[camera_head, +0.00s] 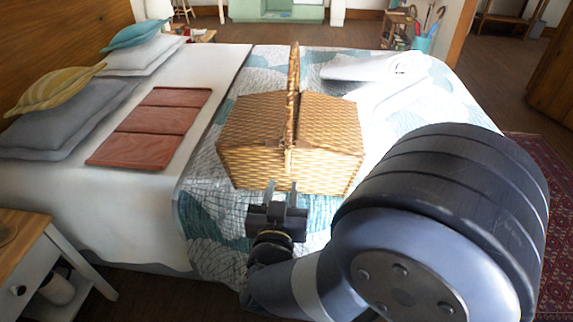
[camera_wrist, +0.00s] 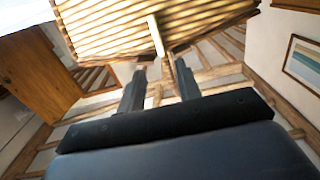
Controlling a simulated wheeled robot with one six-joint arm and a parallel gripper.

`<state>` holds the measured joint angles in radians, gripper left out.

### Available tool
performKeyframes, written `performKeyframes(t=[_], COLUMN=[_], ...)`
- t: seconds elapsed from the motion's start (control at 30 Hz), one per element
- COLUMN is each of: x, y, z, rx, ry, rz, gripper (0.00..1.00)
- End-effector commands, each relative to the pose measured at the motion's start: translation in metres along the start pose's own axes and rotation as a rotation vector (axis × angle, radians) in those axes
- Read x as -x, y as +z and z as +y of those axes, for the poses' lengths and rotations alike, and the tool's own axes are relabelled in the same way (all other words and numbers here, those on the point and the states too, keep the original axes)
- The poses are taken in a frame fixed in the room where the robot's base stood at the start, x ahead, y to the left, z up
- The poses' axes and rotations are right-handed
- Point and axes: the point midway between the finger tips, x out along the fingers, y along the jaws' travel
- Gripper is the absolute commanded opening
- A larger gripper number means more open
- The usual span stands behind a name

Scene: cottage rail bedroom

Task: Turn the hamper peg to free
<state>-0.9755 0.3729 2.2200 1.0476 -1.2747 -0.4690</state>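The wicker hamper (camera_head: 245,125) sits on the bed with its lids closed and its arched handle (camera_head: 293,75) upright. A small pale strap or peg fitting (camera_head: 288,150) shows at the middle of its front. My gripper (camera_head: 281,191) is in front of the hamper, low and near its front face, with its two fingers apart and nothing seen between them. In the wrist view the hamper (camera_wrist: 105,28) fills the top, with a pale strip (camera_wrist: 155,35) running down towards the open gripper (camera_wrist: 160,68). The peg's exact turn is too small to tell, and I cannot tell whether the fingers touch it.
The bed has a patterned quilt (camera_head: 205,205), folded white cloths (camera_head: 375,68) behind the hamper, a red folded throw (camera_head: 150,128) and pillows (camera_head: 65,115) at left. A nightstand (camera_head: 22,240) stands at lower left. A red rug (camera_head: 525,160) lies at right.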

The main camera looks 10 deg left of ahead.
Motion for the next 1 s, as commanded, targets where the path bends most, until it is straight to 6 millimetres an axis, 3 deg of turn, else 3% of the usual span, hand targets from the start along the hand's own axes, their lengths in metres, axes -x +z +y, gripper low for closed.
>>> performKeyframes(t=[0.3,0.5,0.9,1.0], x=[-0.055,-0.08,-0.088,-0.088], y=[0.001,0.0,0.0,0.0], z=[0.001,0.001,0.0,0.0], rx=[-0.001,-0.001,0.0,0.0], ry=[0.004,0.002,-0.001,-0.001], rz=[0.0,0.0,0.0,0.0], gripper=[0.33,0.33,0.33,0.26])
